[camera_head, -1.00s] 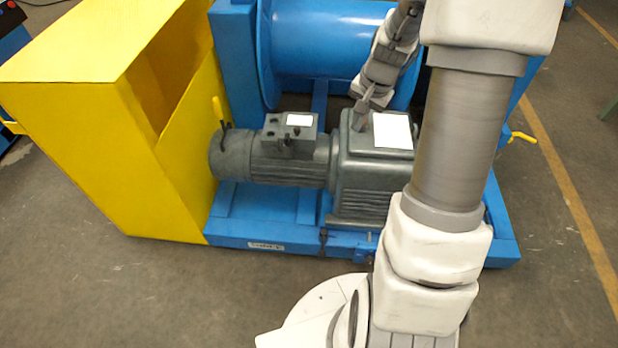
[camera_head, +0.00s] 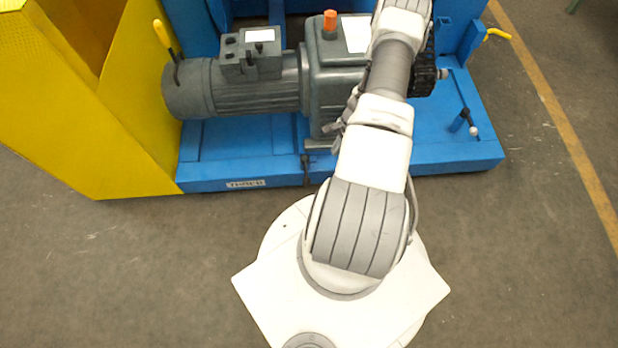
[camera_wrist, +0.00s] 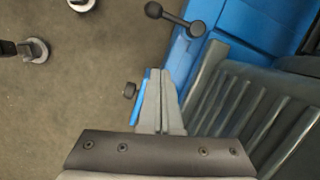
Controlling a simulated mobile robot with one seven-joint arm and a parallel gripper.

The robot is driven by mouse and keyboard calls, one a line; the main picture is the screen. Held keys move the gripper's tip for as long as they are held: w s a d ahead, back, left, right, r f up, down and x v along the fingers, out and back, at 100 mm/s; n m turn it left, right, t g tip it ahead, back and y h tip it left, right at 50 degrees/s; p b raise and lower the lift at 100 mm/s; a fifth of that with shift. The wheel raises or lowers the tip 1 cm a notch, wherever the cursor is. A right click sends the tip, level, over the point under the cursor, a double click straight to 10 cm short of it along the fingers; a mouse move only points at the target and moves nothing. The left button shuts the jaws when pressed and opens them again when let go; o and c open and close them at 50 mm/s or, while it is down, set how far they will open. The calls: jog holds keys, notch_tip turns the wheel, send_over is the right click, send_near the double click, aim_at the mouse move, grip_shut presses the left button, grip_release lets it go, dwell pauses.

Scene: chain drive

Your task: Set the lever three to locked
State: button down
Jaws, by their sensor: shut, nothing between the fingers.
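My gripper (camera_wrist: 158,75) is shut and empty in the wrist view, its fingers above the blue base's edge. A dark lever (camera_wrist: 174,18) with a ball at each end lies just beyond the fingertips, apart from them. A yellow-handled lever (camera_head: 165,40) is by the motor, and another yellow handle (camera_head: 498,33) is at far right. No lever number is readable.
The grey ribbed motor (camera_head: 255,98) and gearbox with an orange cap (camera_head: 330,20) sit on the blue base (camera_head: 240,148). A yellow guard (camera_head: 110,150) stands at left, and a black chain (camera_head: 425,75) at right. The floor in front is open.

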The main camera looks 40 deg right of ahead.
aim_at(306, 170)
jog(key=s+b+x, duration=0.2)
jog(key=b+x, duration=0.3)
jog(key=x, duration=1)
jog(key=shift+m, duration=0.4)
jog(key=shift+w+a+r, duration=0.15)
jog(key=shift+a+r, duration=0.05)
jog(key=shift+a, duration=0.45)
jog(key=shift+w+a+r, duration=0.15)
jog(key=shift+a+r, duration=0.05)
jog(key=shift+a, duration=0.5)
jog(key=shift+w+a+r, duration=0.15)
jog(key=shift+a, duration=0.5)
